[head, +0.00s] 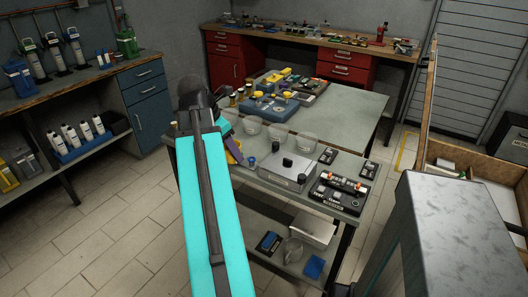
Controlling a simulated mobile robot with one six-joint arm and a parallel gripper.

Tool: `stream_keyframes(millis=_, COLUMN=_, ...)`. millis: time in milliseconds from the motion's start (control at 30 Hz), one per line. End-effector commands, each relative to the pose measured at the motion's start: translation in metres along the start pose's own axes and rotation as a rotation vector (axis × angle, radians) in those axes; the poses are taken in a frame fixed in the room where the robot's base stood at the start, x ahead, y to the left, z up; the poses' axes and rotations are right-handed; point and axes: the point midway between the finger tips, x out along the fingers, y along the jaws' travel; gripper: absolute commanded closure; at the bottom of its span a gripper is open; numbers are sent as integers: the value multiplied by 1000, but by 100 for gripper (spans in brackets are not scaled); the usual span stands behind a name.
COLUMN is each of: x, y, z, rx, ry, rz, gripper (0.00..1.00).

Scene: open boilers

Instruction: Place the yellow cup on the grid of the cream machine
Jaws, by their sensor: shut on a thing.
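My arm's cyan link crosses the middle of the head view and hides part of the bench. The end of my arm, with my gripper (234,151), shows small just right of that link, above the bench's left edge. It has a purple part with a yellow patch beside it. The yellow patch fits the yellow cup in its jaws, but most of the cup and the fingertips are hidden or too small to make out. A pale, cream-grey machine (285,173) with dark knobs stands on the near bench, right of my gripper. Its grid cannot be made out.
A blue machine (268,108) with yellow items is farther back. The bench top (345,115) at back right is clear. A lower shelf holds a jug.

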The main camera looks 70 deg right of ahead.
Motion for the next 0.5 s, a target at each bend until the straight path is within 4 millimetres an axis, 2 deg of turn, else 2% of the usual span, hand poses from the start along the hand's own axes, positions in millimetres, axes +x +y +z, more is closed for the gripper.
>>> stream_keyframes(millis=100, x=8, y=-14, z=17, rx=4, ry=0, rz=-1, gripper=77)
stream_keyframes(millis=200, x=11, y=-21, z=24, rx=4, ry=0, rz=-1, gripper=77)
stream_keyframes(millis=500, x=12, y=-24, z=29, rx=2, ry=0, rz=-1, gripper=77)
